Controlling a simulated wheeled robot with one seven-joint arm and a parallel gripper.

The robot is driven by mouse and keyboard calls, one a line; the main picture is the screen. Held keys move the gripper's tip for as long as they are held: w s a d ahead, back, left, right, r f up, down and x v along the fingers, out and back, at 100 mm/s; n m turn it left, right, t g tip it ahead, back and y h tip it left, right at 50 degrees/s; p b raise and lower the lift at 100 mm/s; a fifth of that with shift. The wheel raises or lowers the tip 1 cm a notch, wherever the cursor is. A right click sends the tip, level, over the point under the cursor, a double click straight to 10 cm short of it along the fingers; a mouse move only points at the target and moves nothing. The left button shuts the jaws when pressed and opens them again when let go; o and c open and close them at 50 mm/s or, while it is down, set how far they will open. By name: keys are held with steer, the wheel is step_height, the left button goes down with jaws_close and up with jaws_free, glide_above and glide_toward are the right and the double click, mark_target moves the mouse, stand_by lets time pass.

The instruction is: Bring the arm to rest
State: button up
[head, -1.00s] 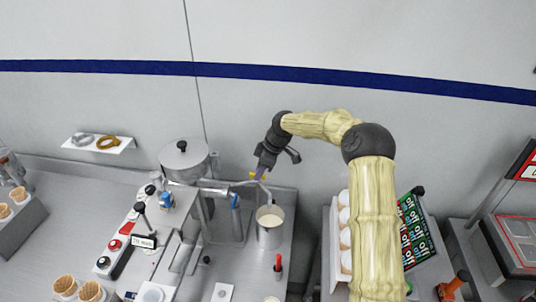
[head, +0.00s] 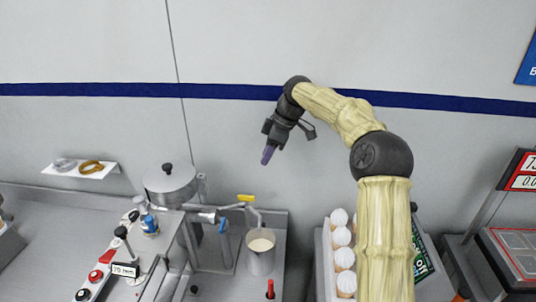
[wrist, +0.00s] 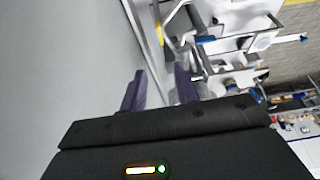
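My arm (head: 385,225) rises from the bottom right, bends at a dark elbow joint and reaches left across the wall. My gripper (head: 267,156) hangs from its end, fingers pointing down and slightly left, in free air above and apart from the counter. In the wrist view my gripper (wrist: 160,86) shows two purple fingers with a gap and nothing between them. A metal cup (head: 260,262) with cream-coloured contents stands on the counter below my gripper, under a spout with a yellow handle (head: 245,198).
A machine with a lidded pot (head: 170,185) stands left of the cup. A rack of white-topped cones (head: 341,238) stands right, close to my arm. A wall shelf (head: 80,170) holds two rings. A red-topped item (head: 270,288) stands near the cup. The wall area around my gripper is clear.

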stand_by(0.3)
steer(key=s+d+f+m+h, duration=0.1)
steer(key=s+d+f+m, duration=0.2)
steer(key=s, duration=0.7)
steer(key=s+d+f+m+t+h, duration=0.1)
steer(key=s+f+m, duration=0.4)
steer(key=s, duration=0.6)
steer(key=s+d+f+m+h, duration=0.2)
steer(key=s+d+f+m, duration=0.2)
steer(key=s+m, duration=0.4)
steer(key=s+d, duration=0.1)
steer(key=s, duration=0.2)
steer(key=shift+s+f+t+h, duration=0.15)
steer(key=shift+t+h, duration=0.15)
steer(key=shift+t, duration=0.1)
